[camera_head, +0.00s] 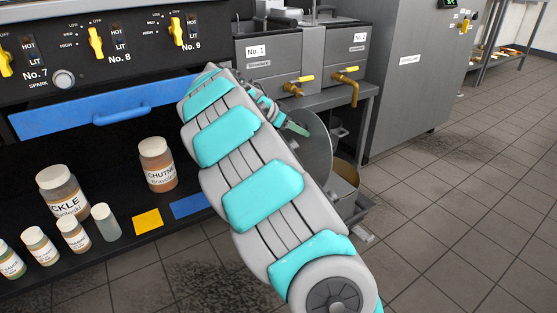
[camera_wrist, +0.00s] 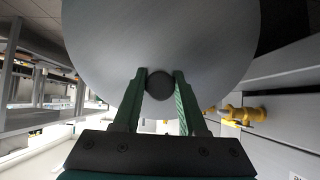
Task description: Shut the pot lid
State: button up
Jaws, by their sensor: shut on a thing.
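The pot lid (camera_head: 320,148) is a grey metal disc, seen steeply tilted just beyond my gripper (camera_head: 295,127) in the head view. In the wrist view the lid (camera_wrist: 160,35) fills the upper middle, and its dark round knob (camera_wrist: 159,86) sits between the green fingers of my gripper (camera_wrist: 160,84). The fingers are shut on the knob. The pot (camera_head: 346,182) stands low behind the lid, with its brassy inside partly showing. My arm and the lid hide much of it, so I cannot tell whether lid and rim touch.
A fryer unit with brass taps (camera_head: 346,88) stands behind the pot, and a tall steel cabinet (camera_head: 417,75) stands to the right. Jars, including a chutney jar (camera_head: 158,165), stand on the dark shelf at left. The tiled floor (camera_head: 460,190) at right is clear.

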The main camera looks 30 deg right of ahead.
aim_at(307, 128)
jog(key=shift+d+f, duration=0.15)
jog(key=shift+d, duration=0.7)
jog(key=shift+d+f, duration=0.15)
jog(key=shift+d, duration=0.7)
jog(key=shift+w+d+f, duration=0.1)
jog(key=shift+d+f, duration=0.2)
jog(key=shift+d, duration=0.6)
jog(key=shift+d+f, duration=0.3)
jog(key=shift+d, duration=0.55)
jog(key=shift+r+x, duration=0.25)
jog(key=shift+x, duration=1.55)
jog(key=shift+d, duration=0.2)
jog(key=shift+x, duration=1.75)
jog(key=shift+f, duration=0.15)
